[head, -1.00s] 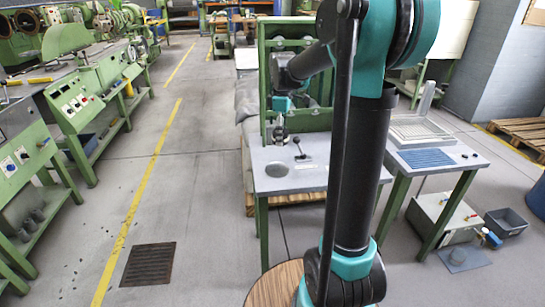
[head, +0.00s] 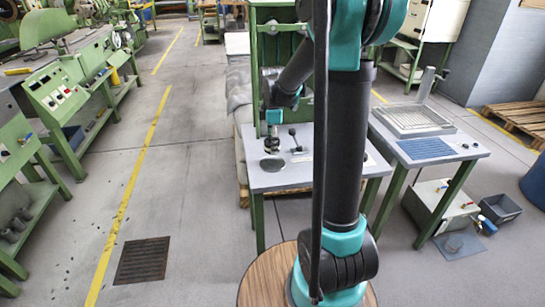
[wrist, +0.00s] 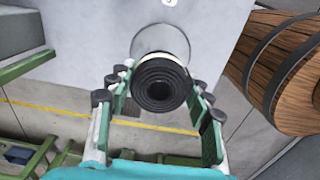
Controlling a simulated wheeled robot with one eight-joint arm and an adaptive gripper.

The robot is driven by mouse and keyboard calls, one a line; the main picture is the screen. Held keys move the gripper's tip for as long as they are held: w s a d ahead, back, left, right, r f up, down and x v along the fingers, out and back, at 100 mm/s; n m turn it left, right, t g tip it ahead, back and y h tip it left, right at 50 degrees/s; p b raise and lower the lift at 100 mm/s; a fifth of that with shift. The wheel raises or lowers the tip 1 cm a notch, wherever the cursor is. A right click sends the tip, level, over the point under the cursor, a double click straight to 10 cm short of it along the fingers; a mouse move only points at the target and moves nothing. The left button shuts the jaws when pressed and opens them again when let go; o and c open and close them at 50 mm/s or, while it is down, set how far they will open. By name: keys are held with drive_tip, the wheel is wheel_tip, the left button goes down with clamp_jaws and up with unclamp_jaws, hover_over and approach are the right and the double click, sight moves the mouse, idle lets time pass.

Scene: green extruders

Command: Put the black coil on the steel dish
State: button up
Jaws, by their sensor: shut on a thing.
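My gripper (wrist: 158,108) is shut on the black coil (wrist: 160,84), a ringed roll held between the green-padded fingers in the wrist view. The steel dish (wrist: 160,38) is a round grey disc on the light table; the coil covers its lower part in that view. In the head view the dish (head: 272,166) lies near the table's left front corner. My gripper (head: 272,136) is just above and behind it there, and the coil is small and hard to make out.
A black lever (head: 294,138) stands on the grey table (head: 300,178) just right of the dish. A green frame (head: 258,50) rises behind the table. A second table with a blue ribbed pad (head: 427,147) stands to the right. The floor on the left is open.

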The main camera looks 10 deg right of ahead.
sight(273, 163)
drive_tip(key=shift+f, duration=3)
drive_tip(key=shift+f, duration=0.1)
drive_tip(key=o, duration=1.2)
wheel_tip(273, 163, up, 11)
drive_tip(key=s+d+f+m+t, duration=0.1)
drive_tip(key=s+f+m, duration=0.2)
drive_tip(key=s+m, duration=0.3)
drive_tip(key=s+d+f+m+t, duration=0.1)
drive_tip(key=s+f+m, duration=0.2)
drive_tip(key=s+m, duration=0.3)
drive_tip(key=s+d+f+m+t, duration=0.2)
drive_tip(key=s+f+m, duration=0.2)
drive_tip(key=s, duration=0.6)
drive_tip(key=shift+m, duration=1)
